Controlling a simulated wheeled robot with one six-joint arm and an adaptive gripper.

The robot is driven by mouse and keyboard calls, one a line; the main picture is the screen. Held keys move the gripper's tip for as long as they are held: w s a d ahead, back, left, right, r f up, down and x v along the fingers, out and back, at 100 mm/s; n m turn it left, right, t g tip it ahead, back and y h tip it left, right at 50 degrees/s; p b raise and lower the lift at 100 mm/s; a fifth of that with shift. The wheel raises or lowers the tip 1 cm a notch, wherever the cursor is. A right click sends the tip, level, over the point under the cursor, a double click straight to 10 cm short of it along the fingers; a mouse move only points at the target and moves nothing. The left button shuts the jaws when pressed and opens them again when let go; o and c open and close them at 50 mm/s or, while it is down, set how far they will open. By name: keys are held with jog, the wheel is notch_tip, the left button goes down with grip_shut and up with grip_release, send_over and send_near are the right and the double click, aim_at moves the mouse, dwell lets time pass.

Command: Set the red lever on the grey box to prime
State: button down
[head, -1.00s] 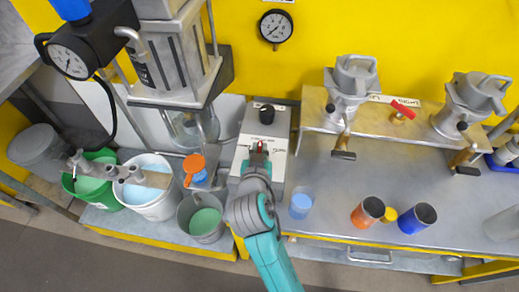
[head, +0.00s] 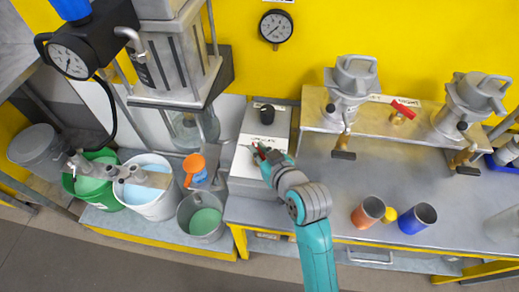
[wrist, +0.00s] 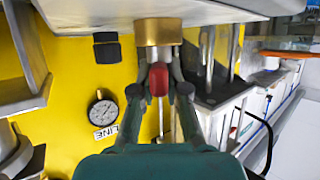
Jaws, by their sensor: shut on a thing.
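The grey box (head: 249,167) stands on the bench left of centre in the head view, with a black knob (head: 267,114) on its top. The red lever (head: 262,149) is on the box's front part, mostly covered by my gripper (head: 264,154). In the wrist view the lever's red handle (wrist: 159,79) sits between my two fingertips (wrist: 159,88), below a brass hub (wrist: 158,32) on the box. My gripper is shut on the red handle. The labels by the lever are too small or covered, so I cannot tell which mark it points at.
An orange cup (head: 366,213) and a blue cup (head: 418,216) stand to the right. A second red-handled valve (head: 404,109) is on the raised shelf. The bench between is mostly clear.

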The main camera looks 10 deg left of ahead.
dwell(0.5)
jog(key=c, duration=1.2)
grip_release()
jog(key=shift+s+d, duration=0.1)
jog(key=v, duration=1.1)
jog(key=shift+s+d+r, duration=0.2)
jog(key=shift+d, duration=0.1)
